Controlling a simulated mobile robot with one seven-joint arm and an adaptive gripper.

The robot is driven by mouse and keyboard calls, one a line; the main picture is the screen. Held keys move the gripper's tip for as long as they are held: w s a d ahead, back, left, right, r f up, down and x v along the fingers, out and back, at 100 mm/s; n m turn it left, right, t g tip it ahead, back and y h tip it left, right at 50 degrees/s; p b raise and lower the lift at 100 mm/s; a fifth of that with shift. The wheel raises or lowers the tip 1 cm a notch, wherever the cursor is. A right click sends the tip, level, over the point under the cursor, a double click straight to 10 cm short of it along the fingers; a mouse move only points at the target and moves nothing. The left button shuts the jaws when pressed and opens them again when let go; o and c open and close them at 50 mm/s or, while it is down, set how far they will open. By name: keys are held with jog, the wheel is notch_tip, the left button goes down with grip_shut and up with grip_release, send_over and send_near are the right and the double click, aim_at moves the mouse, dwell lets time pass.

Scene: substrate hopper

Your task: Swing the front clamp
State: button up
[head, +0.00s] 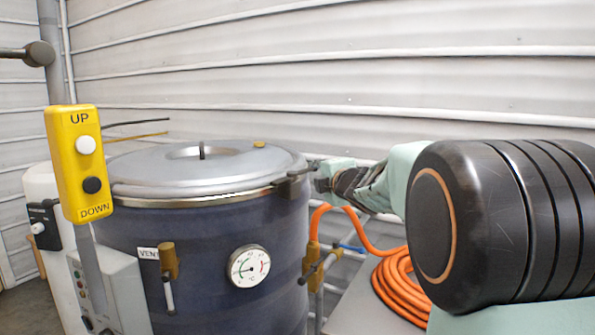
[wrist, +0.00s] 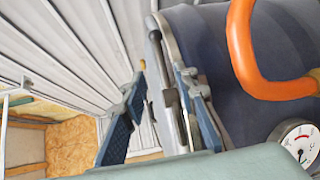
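The vessel (head: 215,260) is a dark blue drum with a domed grey lid (head: 190,170) lying on it. A dark clamp (head: 290,185) sits at the right of the lid's rim in the head view. My gripper (head: 324,175) is just right of this clamp, partly hidden by my own arm. In the wrist view my gripper (wrist: 163,84) has its fingers apart. The grey rim edge and a dark bar of the clamp (wrist: 168,92) lie between them, closer to the right finger. Whether a finger touches the clamp I cannot tell.
A yellow UP/DOWN pendant (head: 76,165) hangs at left before a grey control box (head: 108,290). A dial gauge (head: 248,266) and a vent valve (head: 168,262) are on the drum. An orange hose (head: 400,285) coils at right. A corrugated wall (head: 330,80) stands behind.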

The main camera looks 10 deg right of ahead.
aim_at(308, 171)
jog(key=p+x, duration=0.2)
jog(key=x, duration=0.8)
jog(key=shift+w, duration=0.2)
grip_shut()
